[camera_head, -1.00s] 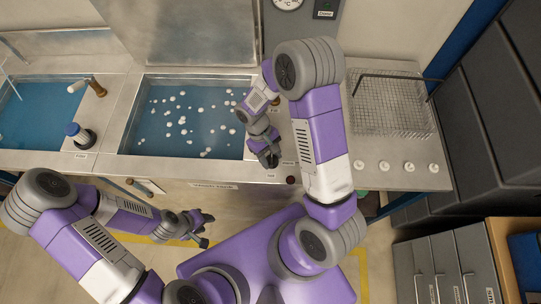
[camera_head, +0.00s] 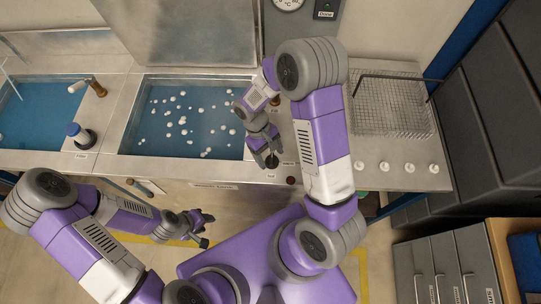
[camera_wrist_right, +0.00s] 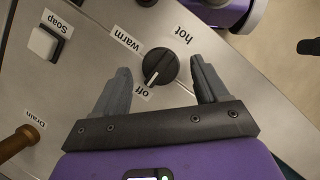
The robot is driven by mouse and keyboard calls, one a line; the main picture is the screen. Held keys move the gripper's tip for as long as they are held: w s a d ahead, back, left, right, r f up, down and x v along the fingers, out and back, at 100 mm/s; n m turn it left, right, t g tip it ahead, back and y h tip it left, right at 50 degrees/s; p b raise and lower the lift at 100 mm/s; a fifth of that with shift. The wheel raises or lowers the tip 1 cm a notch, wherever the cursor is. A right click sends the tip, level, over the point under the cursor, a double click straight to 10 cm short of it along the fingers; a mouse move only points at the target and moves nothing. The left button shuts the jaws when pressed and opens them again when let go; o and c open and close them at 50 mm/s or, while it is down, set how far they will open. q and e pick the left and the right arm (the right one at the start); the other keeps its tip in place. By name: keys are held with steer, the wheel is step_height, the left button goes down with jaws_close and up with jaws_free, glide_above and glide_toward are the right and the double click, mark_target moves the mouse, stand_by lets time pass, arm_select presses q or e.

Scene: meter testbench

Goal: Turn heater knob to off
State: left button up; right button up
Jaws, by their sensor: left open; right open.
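The heater knob (camera_wrist_right: 160,66) is a round black dial with a white pointer line, in the right wrist view. My right gripper (camera_wrist_right: 163,78) is open, with one finger on each side of the knob and gaps to both. In the head view the right gripper (camera_head: 265,158) is over the front panel of the sink, beside the dark knob (camera_head: 271,161). My left gripper (camera_head: 206,229) is open and empty, low in front of the counter.
A water-filled basin (camera_head: 130,137) with floating white balls lies left of my right gripper. In the right wrist view, a soap switch (camera_wrist_right: 45,42) and a brown drain handle (camera_wrist_right: 18,141) are on the left. A wire basket (camera_head: 392,103) stands at right.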

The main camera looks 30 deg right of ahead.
arm_select(q)
steer(key=shift+r, duration=0.25)
arm_select(e)
steer(key=v, duration=0.6)
